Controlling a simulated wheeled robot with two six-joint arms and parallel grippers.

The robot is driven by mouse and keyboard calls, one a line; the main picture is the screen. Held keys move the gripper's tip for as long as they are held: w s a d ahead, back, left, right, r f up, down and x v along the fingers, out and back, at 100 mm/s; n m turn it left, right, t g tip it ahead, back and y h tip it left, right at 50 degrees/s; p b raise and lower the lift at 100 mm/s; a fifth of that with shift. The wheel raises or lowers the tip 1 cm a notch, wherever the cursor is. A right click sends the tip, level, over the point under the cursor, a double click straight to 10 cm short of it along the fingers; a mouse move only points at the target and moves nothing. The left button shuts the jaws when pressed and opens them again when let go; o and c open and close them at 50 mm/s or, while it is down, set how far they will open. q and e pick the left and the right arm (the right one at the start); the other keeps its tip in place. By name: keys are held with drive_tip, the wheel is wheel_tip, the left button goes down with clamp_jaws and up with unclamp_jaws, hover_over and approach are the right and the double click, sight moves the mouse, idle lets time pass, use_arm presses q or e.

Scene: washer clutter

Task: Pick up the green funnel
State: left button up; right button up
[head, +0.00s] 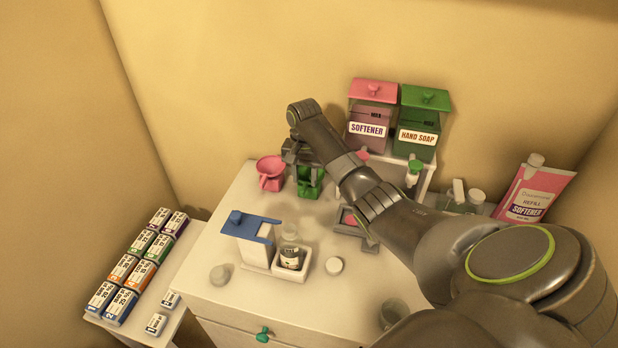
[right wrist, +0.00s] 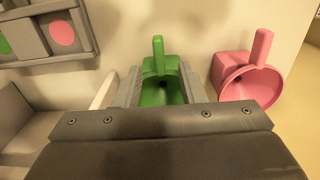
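The green funnel (head: 308,184) stands near the back of the white cabinet top, beside a pink funnel (head: 270,172). My right gripper (head: 303,158) is over the green funnel and hides part of it. In the right wrist view the green funnel (right wrist: 162,82) is between the two fingers of my right gripper (right wrist: 163,92), its handle pointing up. The fingers sit close along both its sides; whether they press on it, I cannot tell. The pink funnel (right wrist: 250,80) is just to the right, apart. My left gripper is not in view.
A pink softener box (head: 371,112) and a green hand soap box (head: 420,122) stand on a raised shelf behind my arm. Several small boxes (head: 138,265) lie left.

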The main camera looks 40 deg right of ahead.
sight(308, 185)
drive_tip(key=shift+f, duration=3.45)
drive_tip(key=shift+c, duration=0.5)
clamp_jaws()
